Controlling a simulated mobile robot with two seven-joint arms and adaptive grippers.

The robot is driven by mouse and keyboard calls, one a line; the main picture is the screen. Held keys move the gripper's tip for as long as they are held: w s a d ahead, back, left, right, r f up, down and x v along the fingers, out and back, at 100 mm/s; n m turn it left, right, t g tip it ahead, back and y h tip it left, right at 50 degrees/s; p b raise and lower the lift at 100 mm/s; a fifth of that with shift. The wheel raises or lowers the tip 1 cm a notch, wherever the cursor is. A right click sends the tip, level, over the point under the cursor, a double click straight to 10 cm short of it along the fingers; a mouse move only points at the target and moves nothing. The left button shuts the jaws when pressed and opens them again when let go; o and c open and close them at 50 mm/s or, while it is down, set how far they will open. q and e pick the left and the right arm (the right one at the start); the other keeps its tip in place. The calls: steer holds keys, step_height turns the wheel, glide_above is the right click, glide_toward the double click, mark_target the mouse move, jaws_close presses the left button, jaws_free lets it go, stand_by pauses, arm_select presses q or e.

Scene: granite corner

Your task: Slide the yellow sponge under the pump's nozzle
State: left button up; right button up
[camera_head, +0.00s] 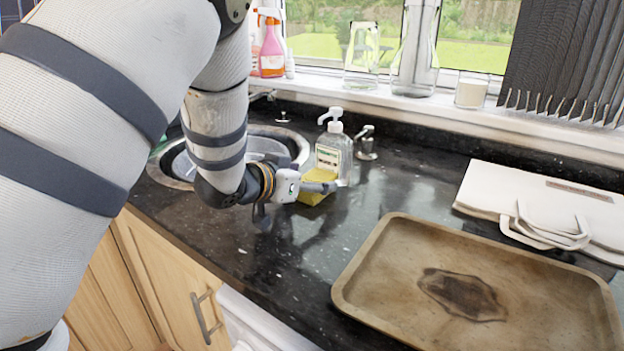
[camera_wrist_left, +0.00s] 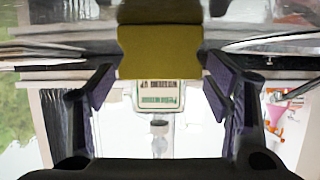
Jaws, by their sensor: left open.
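The yellow sponge (camera_head: 317,196) lies on the dark granite counter, at the front-left foot of the clear pump bottle (camera_head: 334,152). The bottle stands upright, with its white nozzle (camera_head: 326,116) pointing left. My left gripper (camera_head: 312,188) is open and low over the counter at the sponge, partly covering it in the head view. In the left wrist view, which is upside down, the sponge (camera_wrist_left: 160,51) shows between the spread fingers (camera_wrist_left: 160,88), with the bottle's label (camera_wrist_left: 158,97) behind it. Contact between fingers and sponge cannot be told. My right gripper is out of view.
A round sink (camera_head: 294,144) is behind my left arm. A brown tray (camera_head: 400,290) and a folded pale bag (camera_head: 540,200) lie to the right. Glassware (camera_head: 415,50) stands on the sill. Counter between sponge and tray is clear.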

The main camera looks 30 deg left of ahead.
arm_select(q)
steer(key=shift+x, duration=0.85)
steer(key=shift+c, duration=0.6)
steer(key=c, duration=1.1)
